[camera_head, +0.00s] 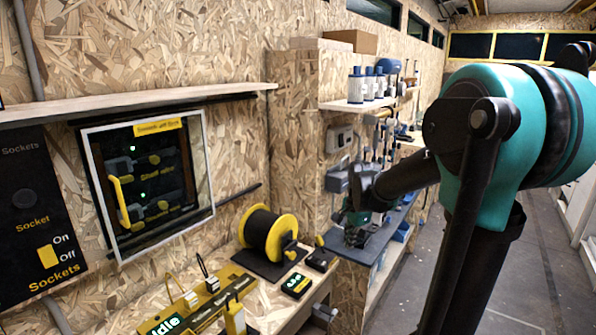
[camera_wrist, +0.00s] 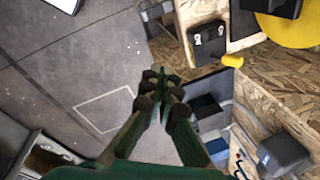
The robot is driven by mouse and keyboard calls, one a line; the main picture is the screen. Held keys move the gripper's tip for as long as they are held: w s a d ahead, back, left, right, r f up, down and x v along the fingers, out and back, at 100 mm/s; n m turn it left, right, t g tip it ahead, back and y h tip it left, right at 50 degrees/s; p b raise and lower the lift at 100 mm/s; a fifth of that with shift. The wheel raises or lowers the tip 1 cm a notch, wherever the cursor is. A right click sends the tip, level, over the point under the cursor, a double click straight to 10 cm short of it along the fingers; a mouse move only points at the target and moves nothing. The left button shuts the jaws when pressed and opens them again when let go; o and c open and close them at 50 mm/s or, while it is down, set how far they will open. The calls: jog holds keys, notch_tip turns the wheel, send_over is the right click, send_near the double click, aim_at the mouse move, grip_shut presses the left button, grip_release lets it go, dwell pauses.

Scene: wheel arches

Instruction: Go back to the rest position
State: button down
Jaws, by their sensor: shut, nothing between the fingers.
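My gripper (camera_wrist: 164,82) is in the middle of the wrist view, its dark fingertips together and nothing between them. Below it in that view are the floor and the edge of the wooden bench. In the head view my teal and black arm fills the right side and reaches left toward the shelf unit. The gripper end (camera_head: 356,218) shows there small and partly hidden by my arm, in front of the lower shelf. I cannot tell from the picture whether it touches anything.
A yellow cable reel (camera_head: 268,234) stands on the wooden bench (camera_head: 285,305). The shelf unit (camera_head: 297,125) with several tools juts from the wall. A framed panel (camera_head: 150,180) and a black sockets board (camera_head: 30,215) are at left. Grey floor (camera_head: 400,290) lies open on the right.

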jog(key=s+d+f+n+t, duration=0.1)
jog(key=s+f+n, duration=0.4)
jog(key=s, duration=0.4)
jog(key=s+d+f+n, duration=0.1)
jog(key=s+f+n, duration=0.4)
jog(key=s+n, duration=0.3)
jog(key=shift+s+d+t+h, duration=0.3)
jog(key=shift+s+t, duration=0.1)
jog(key=shift+s, duration=0.7)
jog(key=shift+r, duration=0.1)
